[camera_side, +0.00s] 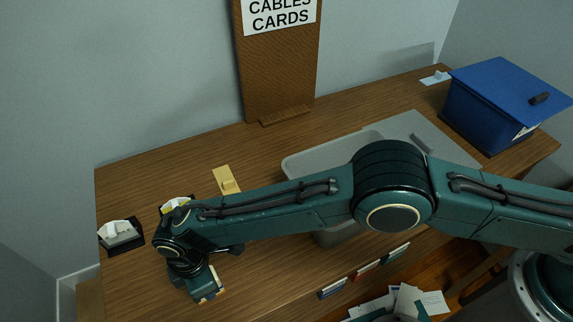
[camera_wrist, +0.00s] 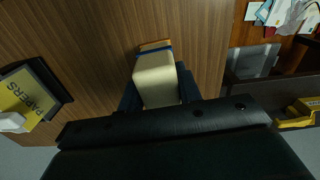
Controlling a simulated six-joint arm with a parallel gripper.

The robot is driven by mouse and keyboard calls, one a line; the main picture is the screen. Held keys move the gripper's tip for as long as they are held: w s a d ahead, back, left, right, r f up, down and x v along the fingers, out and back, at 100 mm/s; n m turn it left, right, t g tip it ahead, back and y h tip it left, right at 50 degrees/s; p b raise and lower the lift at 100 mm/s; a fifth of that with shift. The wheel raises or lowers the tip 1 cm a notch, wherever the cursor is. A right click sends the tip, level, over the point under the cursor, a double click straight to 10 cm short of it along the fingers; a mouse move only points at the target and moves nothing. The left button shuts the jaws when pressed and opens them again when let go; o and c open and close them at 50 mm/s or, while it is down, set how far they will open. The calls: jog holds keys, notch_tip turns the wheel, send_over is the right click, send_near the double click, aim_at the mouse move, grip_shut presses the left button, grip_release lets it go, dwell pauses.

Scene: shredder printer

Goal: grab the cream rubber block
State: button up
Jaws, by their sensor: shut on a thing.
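The cream rubber block (camera_wrist: 157,80) sits between the two dark fingers of my gripper (camera_wrist: 158,92) in the wrist view. It has a blue band and an orange end at its far side. My gripper is shut on it, with a finger along each side. In the side view my gripper (camera_side: 205,285) is low over the front left of the wooden desk. The block is mostly hidden there by my gripper and wrist. I cannot tell whether the block touches the desk.
A black holder (camera_side: 121,237) stands at the desk's left edge. A yellow PAPERS label (camera_wrist: 28,96) shows in the wrist view. A yellow piece (camera_side: 226,180), a grey bin (camera_side: 305,160) and a blue box (camera_side: 500,110) stand farther back and right. Coloured tabs (camera_side: 365,271) line the front edge.

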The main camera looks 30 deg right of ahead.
jog(key=shift+r, duration=0.2)
notch_tip(320, 180, up, 20)
jog(key=shift+f, duration=0.15)
dwell(0.6)
dwell(0.5)
